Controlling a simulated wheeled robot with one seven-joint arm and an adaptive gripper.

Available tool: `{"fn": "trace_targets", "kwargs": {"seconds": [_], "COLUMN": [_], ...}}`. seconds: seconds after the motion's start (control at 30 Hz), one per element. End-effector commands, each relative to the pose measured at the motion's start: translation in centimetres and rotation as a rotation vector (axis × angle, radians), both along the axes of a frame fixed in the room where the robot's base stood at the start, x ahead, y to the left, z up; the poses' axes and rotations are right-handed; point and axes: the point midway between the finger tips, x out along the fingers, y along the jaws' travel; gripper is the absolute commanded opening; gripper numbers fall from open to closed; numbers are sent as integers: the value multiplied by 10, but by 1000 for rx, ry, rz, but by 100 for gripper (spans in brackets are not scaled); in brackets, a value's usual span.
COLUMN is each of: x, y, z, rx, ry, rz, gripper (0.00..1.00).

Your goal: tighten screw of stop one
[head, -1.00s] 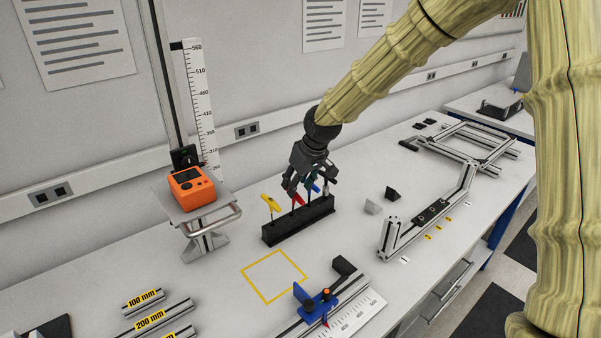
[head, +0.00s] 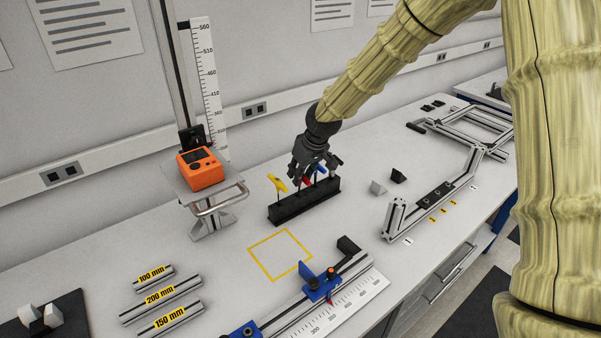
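A blue stop (head: 318,284) with a dark, orange-topped screw sits on the ruled measuring rail (head: 287,329) at the front of the bench. Another blue part (head: 243,332) is at the rail's lower end, cut by the picture edge. The black tool holder (head: 290,208) stands behind, holding upright tools. The yellow-handled tool (head: 278,184) stands clear at its left end. My gripper (head: 311,180) points down over the holder's middle, at the red (head: 307,182) and blue (head: 320,170) handles. Its fingers partly hide the handles, and I cannot tell whether they grip one.
An orange device (head: 201,170) sits on a small lift stand left of the holder. Marked profiles (head: 160,299) lie front left. An aluminium frame assembly (head: 440,192) and two small wedges (head: 388,181) are at right. The yellow-outlined square (head: 280,254) is empty.

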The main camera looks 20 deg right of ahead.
Motion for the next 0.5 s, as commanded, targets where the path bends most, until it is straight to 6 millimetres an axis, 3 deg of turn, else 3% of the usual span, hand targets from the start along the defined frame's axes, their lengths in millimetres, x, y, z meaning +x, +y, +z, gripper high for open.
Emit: {"fn": "trace_targets", "kwargs": {"seconds": [0.03, 0.1, 0.5], "x": [0, 0, -1], "y": [0, 0, 0], "z": [0, 0, 8], "rx": [0, 0, 0], "ry": [0, 0, 0], "rz": [0, 0, 0], "gripper": [9, 0, 0]}}
